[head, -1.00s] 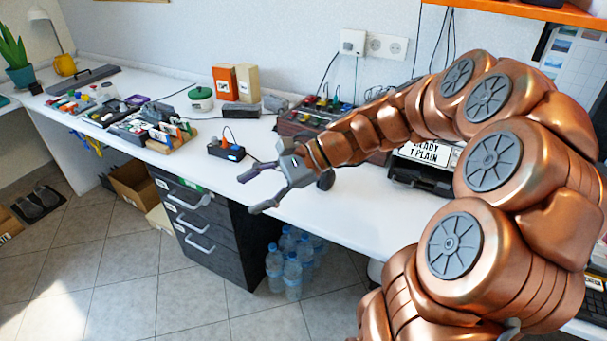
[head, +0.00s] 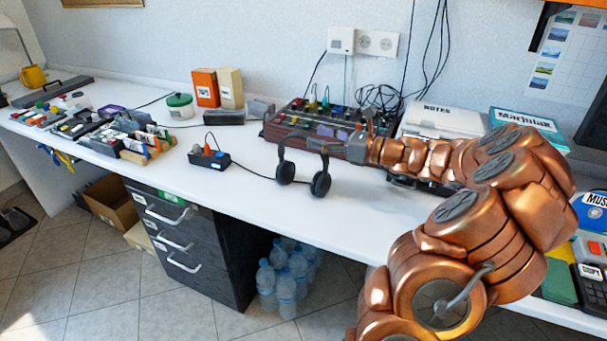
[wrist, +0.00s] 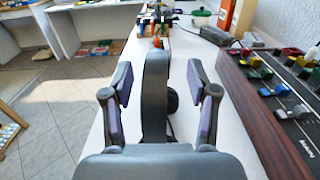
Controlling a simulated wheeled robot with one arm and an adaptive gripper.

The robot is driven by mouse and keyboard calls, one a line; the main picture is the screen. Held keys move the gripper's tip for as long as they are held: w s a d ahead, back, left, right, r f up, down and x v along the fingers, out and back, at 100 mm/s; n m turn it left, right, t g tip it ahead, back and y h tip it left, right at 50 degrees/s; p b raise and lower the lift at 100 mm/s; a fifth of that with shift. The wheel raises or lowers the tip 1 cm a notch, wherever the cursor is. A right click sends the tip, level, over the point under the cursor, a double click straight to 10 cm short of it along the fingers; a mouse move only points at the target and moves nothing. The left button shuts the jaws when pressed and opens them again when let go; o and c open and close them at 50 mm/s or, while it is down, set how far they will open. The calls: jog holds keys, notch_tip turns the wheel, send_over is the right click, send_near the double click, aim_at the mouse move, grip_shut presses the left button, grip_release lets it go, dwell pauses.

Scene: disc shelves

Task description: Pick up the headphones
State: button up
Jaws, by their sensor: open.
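The black headphones (head: 321,184) stand upright on the white desk, band on top and ear cups down. My gripper (head: 322,147) is close beside the band in the head view, on its right. In the wrist view, the headphones' band (wrist: 155,98) rises between the two spread fingers of my gripper (wrist: 158,84). There is a gap on both sides of the band, so the fingers are open and do not hold it. One ear cup shows behind the band; the rest is partly hidden.
A mixer with coloured knobs (head: 310,122) stands just behind the headphones. A black power strip (head: 209,160) with a cord lies to their left. The white desk (head: 250,205) is clear in front of them. Water bottles (head: 286,290) stand on the floor below.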

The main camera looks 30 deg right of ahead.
aim_at(308, 136)
jog(key=x, duration=0.3)
jog(key=shift+w+a+f, duration=0.1)
jog(key=shift+a+f, duration=0.25)
jog(key=shift+w+a, duration=0.35)
jog(key=shift+w, duration=0.3)
grip_shut()
